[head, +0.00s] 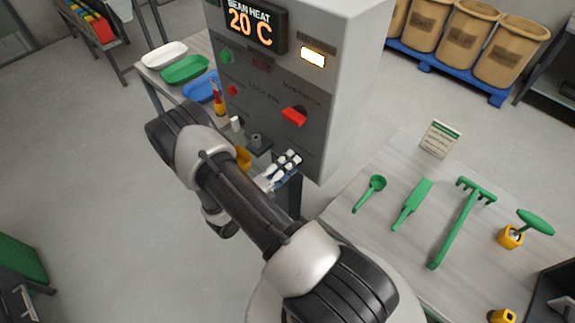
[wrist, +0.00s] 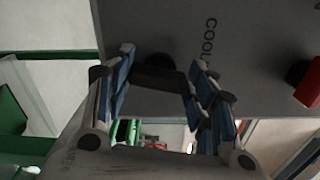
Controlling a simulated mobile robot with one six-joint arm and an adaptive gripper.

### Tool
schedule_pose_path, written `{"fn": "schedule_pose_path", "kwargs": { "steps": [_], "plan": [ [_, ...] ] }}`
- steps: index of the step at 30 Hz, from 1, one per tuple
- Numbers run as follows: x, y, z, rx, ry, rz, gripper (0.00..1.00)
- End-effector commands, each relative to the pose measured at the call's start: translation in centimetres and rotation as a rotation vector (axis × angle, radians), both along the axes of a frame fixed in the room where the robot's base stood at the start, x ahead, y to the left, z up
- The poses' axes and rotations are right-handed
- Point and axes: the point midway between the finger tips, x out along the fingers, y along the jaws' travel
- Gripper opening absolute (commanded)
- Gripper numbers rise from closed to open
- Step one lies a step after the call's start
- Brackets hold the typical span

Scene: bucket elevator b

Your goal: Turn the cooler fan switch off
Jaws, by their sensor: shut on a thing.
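The control cabinet (head: 345,60) has a grey front panel with several switches. In the wrist view the panel (wrist: 255,60) carries a partly hidden label starting "COOL", close to a dark switch handle (wrist: 160,78). My gripper (wrist: 162,66) has its two blue-padded fingers on either side of this handle and is shut on it. In the head view my gripper (head: 282,168) is at the lower part of the panel, and my arm and fingers hide much of that area. The switch's exact turn angle is unclear.
A red switch (head: 294,116) sits close above my gripper and shows in the wrist view (wrist: 308,84). A table at right holds a green scoop (head: 376,183) and a green rake (head: 464,215). Trays (head: 185,69) stand behind left. Barrels (head: 462,38) stand at the back right.

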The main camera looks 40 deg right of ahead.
Motion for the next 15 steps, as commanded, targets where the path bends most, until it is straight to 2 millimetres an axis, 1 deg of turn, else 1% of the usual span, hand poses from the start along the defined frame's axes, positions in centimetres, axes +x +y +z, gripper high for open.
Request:
{"fn": "schedule_pose_path", "kwargs": {
  "steps": [6, 15],
  "plan": [
    [-0.02, 0.00, -0.09, -0.009, 0.129, -0.001, 0.28],
    [-0.02, 0.00, -0.12, -0.016, 0.213, -0.001, 0.28]
  ]
}}
